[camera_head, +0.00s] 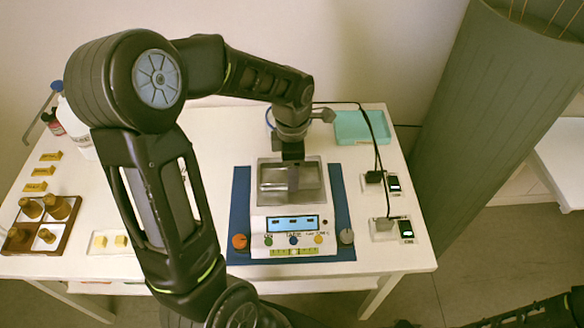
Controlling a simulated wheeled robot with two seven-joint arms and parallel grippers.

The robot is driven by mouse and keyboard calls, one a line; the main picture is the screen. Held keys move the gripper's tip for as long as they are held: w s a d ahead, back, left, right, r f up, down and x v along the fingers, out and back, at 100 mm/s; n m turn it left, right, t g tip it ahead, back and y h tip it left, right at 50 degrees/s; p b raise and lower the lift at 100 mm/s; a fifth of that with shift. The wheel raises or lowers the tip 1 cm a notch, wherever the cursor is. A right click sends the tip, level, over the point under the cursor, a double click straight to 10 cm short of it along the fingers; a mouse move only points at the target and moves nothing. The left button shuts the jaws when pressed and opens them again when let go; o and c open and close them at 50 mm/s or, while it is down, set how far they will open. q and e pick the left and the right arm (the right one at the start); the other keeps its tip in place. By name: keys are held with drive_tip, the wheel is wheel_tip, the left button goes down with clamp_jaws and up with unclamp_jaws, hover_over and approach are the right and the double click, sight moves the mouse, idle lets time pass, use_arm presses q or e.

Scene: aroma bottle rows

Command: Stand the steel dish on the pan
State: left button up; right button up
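The balance's square steel pan (311,196) sits behind its display, near the middle of the table. A shiny steel dish (274,179) shows over the pan, within its outline. Whether it rests on the pan or is held just above it cannot be told. My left gripper (293,160) points down over the dish, at its back edge. Its fingers overlap the dish, and their opening is too small to make out. Only a dark part of my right arm shows in the lower right corner; its gripper is not visible.
The balance (288,237) stands on a blue mat (240,203) with an orange knob (239,241) and a grey knob (346,236) beside it. A teal tray (361,127) is behind right. Two small cabled devices lie right. A wooden rack (62,240) with brown bottles stands left.

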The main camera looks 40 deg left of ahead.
use_arm(q)
drive_tip(key=o, duration=0.4)
drive_tip(key=shift+r, duration=0.1)
wheel_tip(320, 180, up, 12)
idle(0.5)
idle(0.5)
